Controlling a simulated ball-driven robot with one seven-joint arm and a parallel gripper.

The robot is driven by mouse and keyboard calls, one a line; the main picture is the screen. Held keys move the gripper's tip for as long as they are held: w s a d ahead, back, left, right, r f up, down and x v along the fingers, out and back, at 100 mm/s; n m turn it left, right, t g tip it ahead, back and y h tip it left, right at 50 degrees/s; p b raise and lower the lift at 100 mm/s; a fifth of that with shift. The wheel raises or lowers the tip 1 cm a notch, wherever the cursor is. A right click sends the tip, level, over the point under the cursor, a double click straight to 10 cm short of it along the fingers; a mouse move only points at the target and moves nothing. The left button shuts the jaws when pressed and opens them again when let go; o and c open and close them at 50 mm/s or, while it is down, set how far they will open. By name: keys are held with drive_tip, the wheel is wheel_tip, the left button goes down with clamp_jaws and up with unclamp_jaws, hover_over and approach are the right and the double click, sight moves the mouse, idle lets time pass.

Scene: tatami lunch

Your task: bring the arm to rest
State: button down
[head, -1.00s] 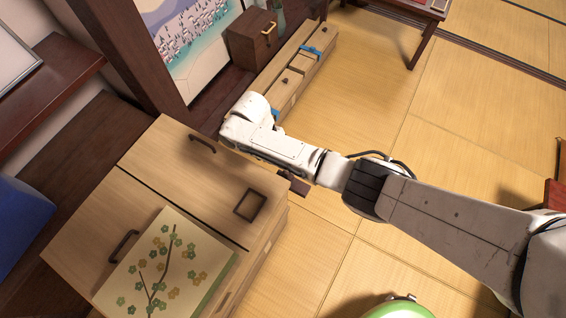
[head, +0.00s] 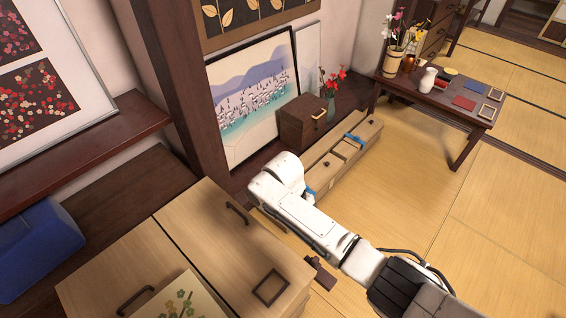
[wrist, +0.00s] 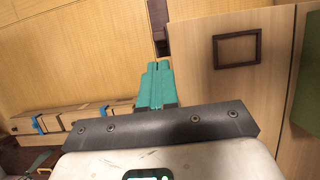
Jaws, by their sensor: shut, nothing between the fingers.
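My white arm reaches in from the lower right of the head view, with its rounded wrist end (head: 275,178) above the far edge of the wooden cabinet (head: 205,250). My gripper's fingers are hidden in that view. In the wrist view, my gripper (wrist: 157,72) shows as two teal fingers pressed together, shut and empty. They stick out past a dark bar, and the light wooden cabinet (wrist: 195,70) lies beyond them to the right. I cannot tell how far the fingers are from it.
A low chest (head: 335,160) with blue ties stands beyond my arm. A small brown box (head: 305,122) and a framed picture (head: 255,105) are behind it. A low table (head: 440,98) holds vases at the upper right. Tatami floor (head: 400,190) between is clear.

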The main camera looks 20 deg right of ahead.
drive_tip(key=s+a+f+m+t+y, duration=0.15)
drive_tip(key=s+a+y, duration=0.25)
drive_tip(key=s+a, duration=0.45)
drive_tip(key=s+d+r+m+t+h, duration=0.1)
drive_tip(key=s+d+r+m, duration=0.1)
drive_tip(key=s+d, duration=0.7)
drive_tip(key=s+d+r+m+t+h, duration=0.1)
drive_tip(key=s+d+r+m+t, duration=0.1)
drive_tip(key=s+d, duration=0.7)
wheel_tip(320, 180, up, 2)
drive_tip(key=shift+s+m, duration=0.45)
drive_tip(key=shift+s, duration=0.5)
